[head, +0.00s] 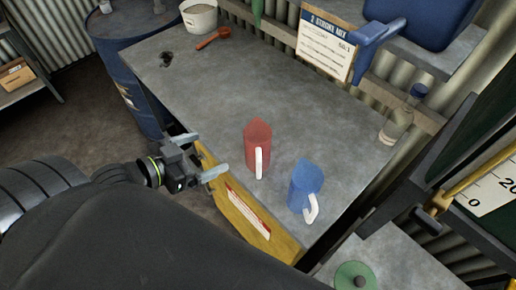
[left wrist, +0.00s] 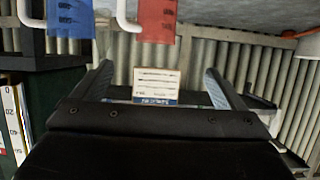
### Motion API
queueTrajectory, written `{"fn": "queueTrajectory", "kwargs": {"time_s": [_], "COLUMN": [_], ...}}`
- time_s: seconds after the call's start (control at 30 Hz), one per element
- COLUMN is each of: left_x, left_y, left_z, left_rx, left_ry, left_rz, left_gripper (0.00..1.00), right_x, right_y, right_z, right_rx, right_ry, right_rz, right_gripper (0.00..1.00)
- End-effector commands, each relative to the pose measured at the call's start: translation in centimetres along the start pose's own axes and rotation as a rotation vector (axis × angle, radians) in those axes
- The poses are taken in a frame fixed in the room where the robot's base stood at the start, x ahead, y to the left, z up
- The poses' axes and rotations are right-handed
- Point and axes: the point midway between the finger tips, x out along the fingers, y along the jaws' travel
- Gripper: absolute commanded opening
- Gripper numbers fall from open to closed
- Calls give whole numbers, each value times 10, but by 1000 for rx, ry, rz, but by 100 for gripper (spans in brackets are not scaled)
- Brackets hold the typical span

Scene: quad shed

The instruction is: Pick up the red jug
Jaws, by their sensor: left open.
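The red jug (head: 257,140) stands upright on the grey workbench (head: 290,100), its white handle toward me. In the left wrist view, which is upside down, part of the red jug (left wrist: 157,20) shows at the top edge. The blue jug (head: 305,182) with a white handle stands to its right, and also shows in the left wrist view (left wrist: 70,18). My left gripper (head: 200,156) is open and empty at the bench's front edge, left of the red jug and apart from it. My right gripper is not in view.
A yellow board (head: 232,205) runs along the bench's front edge. A bottle (head: 396,124) and a sign (head: 327,42) are at the back. A white bucket (head: 199,16) and a red-brown scoop (head: 213,38) are at the far end. The bench middle is clear.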

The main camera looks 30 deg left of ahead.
Motion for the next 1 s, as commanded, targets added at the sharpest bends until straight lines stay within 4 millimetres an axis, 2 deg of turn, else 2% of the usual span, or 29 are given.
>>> {"fn": "queueTrajectory", "kwargs": {"time_s": [0.17,0.87,0.9,1.0], "left_x": [11,100,103,112], "left_y": [4,5,5,4], "left_z": [-3,-2,-5,-5], "left_rx": [0,1,-3,-3], "left_ry": [10,11,8,7], "left_rz": [9,10,8,8], "left_gripper": [93,93,93,93], "right_x": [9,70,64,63], "right_y": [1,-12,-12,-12], "right_z": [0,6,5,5], "right_rx": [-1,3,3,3], "right_ry": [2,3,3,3], "right_rz": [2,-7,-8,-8], "right_gripper": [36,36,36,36]}}
